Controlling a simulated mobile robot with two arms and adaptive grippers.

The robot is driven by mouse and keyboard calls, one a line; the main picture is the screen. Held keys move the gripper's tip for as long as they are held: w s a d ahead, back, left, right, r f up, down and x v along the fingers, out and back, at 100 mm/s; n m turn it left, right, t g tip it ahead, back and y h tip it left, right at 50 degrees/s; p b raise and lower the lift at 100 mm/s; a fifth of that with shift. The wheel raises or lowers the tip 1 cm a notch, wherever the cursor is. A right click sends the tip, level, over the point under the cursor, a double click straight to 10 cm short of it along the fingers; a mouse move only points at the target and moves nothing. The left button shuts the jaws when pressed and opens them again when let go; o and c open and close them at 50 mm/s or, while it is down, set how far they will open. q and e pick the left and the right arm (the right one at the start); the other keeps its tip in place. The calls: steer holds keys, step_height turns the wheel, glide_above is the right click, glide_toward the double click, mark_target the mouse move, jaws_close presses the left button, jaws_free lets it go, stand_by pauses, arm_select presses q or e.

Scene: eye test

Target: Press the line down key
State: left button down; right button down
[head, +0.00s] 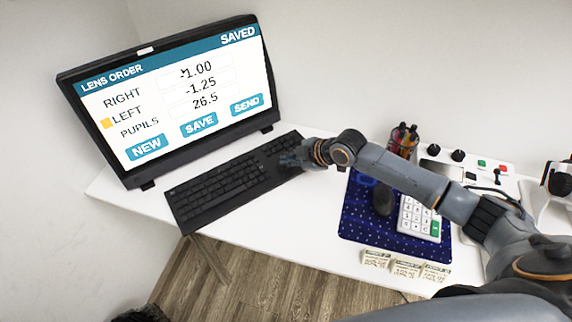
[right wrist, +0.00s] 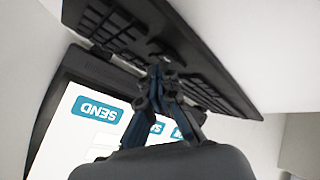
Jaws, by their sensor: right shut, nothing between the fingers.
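The black keyboard (head: 215,192) lies on the white desk in front of the monitor (head: 190,88); its key labels are too small to read, so I cannot pick out the line down key. My right gripper (head: 286,160) is shut and empty at the keyboard's right end, over or at the keys there. In the right wrist view the shut fingertips (right wrist: 160,64) overlap the keyboard (right wrist: 115,28); I cannot tell whether they touch a key. The screen reads LENS ORDER and SAVED, with an orange square beside LEFT. My left gripper is not in view.
Right of the keyboard, a blue dotted mat (head: 358,220) holds a dark mouse (head: 383,201) and a white calculator (head: 415,217). A pen cup (head: 403,143) and a control panel (head: 470,165) stand behind. Several small labelled boxes (head: 405,267) line the front edge.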

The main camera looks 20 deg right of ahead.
mark_target(288, 168)
steer(key=shift+f, duration=0.45)
stand_by(0.6)
steer(key=shift+r+p, duration=0.6)
steer(key=shift+r, duration=0.3)
steer(key=shift+r, duration=0.1)
step_height(288, 168, up, 5)
steer(key=p, duration=0.4)
steer(key=shift+d, duration=0.1)
stand_by(0.5)
